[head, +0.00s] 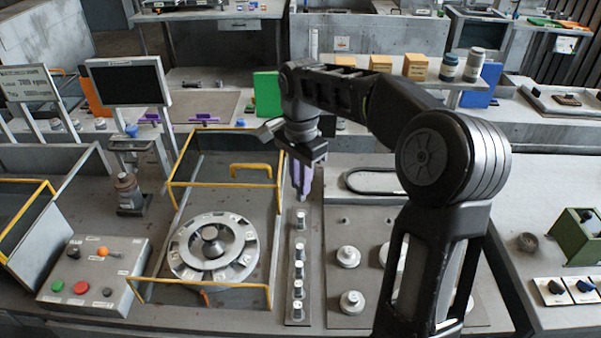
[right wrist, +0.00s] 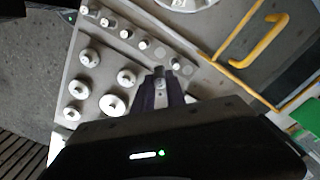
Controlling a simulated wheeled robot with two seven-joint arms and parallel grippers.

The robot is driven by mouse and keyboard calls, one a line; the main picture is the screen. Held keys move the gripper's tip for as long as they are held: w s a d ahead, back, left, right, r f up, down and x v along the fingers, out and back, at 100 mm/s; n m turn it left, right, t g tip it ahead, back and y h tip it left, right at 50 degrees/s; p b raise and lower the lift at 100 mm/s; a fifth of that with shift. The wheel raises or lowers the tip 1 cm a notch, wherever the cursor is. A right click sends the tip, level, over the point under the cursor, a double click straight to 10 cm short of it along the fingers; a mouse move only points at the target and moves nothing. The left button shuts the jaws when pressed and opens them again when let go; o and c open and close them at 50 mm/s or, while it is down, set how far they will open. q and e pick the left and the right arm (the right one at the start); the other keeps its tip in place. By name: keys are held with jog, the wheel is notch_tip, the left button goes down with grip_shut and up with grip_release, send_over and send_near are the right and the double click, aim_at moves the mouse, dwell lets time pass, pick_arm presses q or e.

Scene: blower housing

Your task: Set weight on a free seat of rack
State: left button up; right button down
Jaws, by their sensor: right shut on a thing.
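My right gripper (head: 302,190) points down above the far end of a narrow rack (head: 299,234). In the right wrist view its two dark fingers (right wrist: 161,92) are shut on a small grey weight (right wrist: 160,84), partly hidden between them. In the head view I cannot make out the held weight. Several small metal weights stand in a row along the rack, such as the nearest one (head: 297,308) and the far one (head: 300,217); the row also shows in the right wrist view (right wrist: 126,33). I cannot tell whether the held weight touches the rack. My left gripper is not in view.
Left of the rack is a yellow-framed guard (head: 205,285) around a round blower housing (head: 213,247). Right of the rack, several round white knob-like pieces (head: 348,256) stand on a plate. A control box (head: 92,275) sits at the far left.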

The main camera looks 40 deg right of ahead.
aim_at(300, 199)
notch_tip(300, 199, down, 7)
jog(key=shift+b, duration=0.35)
jog(key=shift+f+b, duration=2.35)
jog(key=shift+f, duration=1.1)
jog(key=shift+f+b, duration=0.4)
jog(key=shift+b, duration=0.05)
jog(key=shift+a+f, duration=0.1)
jog(key=shift+f, duration=0.15)
jog(key=shift+f+b, duration=0.2)
jog(key=shift+b, duration=0.15)
jog(key=shift+f, duration=0.3)
